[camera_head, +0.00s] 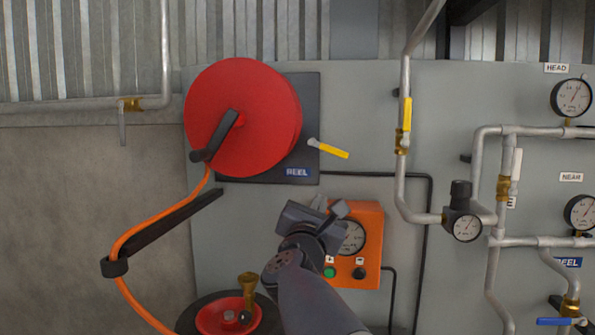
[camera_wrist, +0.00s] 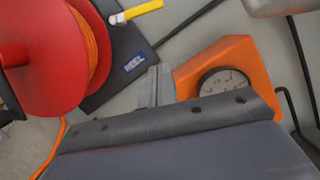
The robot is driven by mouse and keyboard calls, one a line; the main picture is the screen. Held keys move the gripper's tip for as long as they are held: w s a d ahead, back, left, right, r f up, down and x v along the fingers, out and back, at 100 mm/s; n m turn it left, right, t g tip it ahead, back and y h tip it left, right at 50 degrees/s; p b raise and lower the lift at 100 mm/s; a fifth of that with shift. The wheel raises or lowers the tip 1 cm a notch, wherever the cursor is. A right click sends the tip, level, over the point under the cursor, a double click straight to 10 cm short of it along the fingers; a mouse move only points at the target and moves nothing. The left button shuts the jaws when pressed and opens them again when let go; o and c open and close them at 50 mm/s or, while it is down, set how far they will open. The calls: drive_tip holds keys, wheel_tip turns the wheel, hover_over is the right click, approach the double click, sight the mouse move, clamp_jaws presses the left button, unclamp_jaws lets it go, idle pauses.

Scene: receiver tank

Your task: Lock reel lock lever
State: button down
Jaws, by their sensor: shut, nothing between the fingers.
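The reel lock lever (camera_head: 333,150) has a yellow handle and a pale metal end. It sits at the right edge of the dark plate behind the red reel (camera_head: 235,95), with its handle pointing right and slightly down. In the wrist view the lever (camera_wrist: 140,12) is at the top, its handle tilted up to the right. My gripper (camera_head: 322,205) is below the lever, in front of the orange gauge box (camera_head: 368,222), and apart from the lever. The gripper's fingers (camera_wrist: 155,85) are together and empty in the wrist view. The lever's pivot is small and hard to make out.
A black crank arm (camera_head: 222,130) crosses the reel's face. An orange hose (camera_head: 150,220) runs down past a black bracket (camera_head: 165,233). Pipes with a yellow-handled valve (camera_head: 406,115) stand to the right. The wall between lever and gauge box is mostly clear.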

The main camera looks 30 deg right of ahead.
sight(334, 151)
drive_tip(key=p+x, duration=0.2)
drive_tip(key=x, duration=0.8)
drive_tip(key=shift+w+d, duration=0.1)
drive_tip(key=r, duration=0.1)
drive_tip(key=r+p, duration=0.1)
drive_tip(key=s+r+p, duration=0.1)
drive_tip(key=shift+d+r, duration=0.4)
